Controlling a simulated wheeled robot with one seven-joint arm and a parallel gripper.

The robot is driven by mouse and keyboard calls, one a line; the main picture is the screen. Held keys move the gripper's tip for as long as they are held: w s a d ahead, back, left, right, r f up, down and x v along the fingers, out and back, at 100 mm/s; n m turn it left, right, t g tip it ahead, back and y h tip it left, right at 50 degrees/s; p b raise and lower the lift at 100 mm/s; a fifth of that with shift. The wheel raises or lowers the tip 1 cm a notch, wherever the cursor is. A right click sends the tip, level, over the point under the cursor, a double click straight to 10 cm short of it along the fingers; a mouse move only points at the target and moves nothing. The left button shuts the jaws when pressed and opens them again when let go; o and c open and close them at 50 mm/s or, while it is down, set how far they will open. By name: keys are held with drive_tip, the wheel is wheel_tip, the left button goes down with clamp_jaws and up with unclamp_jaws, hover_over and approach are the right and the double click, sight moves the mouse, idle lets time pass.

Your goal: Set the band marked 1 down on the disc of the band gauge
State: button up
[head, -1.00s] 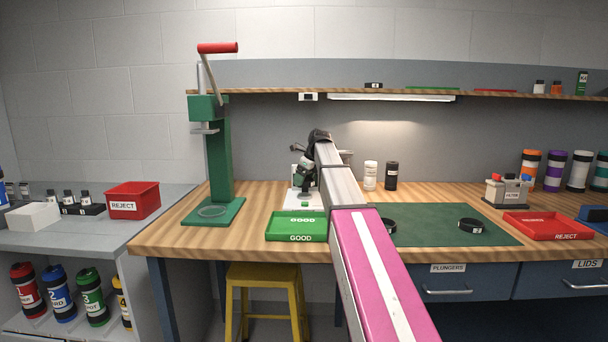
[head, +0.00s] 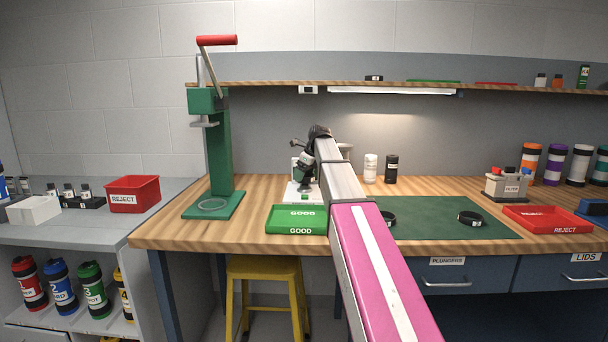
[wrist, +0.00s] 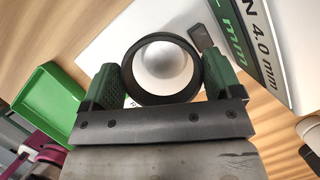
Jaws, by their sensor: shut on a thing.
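My gripper (wrist: 162,75) is shut on a black band (wrist: 161,99), held between its green ridged pads in the wrist view. Through the band's opening shows a pale, shiny round disc (wrist: 160,62) of the band gauge. I cannot tell whether the band touches it. The number on the band cannot be read. The gauge's white base (wrist: 110,45) lies around and below the disc. In the head view my gripper (head: 302,171) is small, over the white gauge base (head: 300,197), and partly hidden by my arm.
A green GOOD tray (head: 296,229) stands in front of the gauge. A green press (head: 222,150) is to the left. Two other black bands (head: 470,218) (head: 389,218) lie on the green mat (head: 430,208). A white panel with printed text (wrist: 262,45) stands close by my gripper.

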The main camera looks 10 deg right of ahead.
drive_tip(key=shift+f, duration=1.35)
drive_tip(key=o, duration=0.7)
drive_tip(key=shift+d+r, duration=0.1)
drive_tip(key=v, duration=1)
drive_tip(key=shift+s+r, duration=0.1)
drive_tip(key=shift+r, duration=0.2)
drive_tip(key=shift+s, duration=0.1)
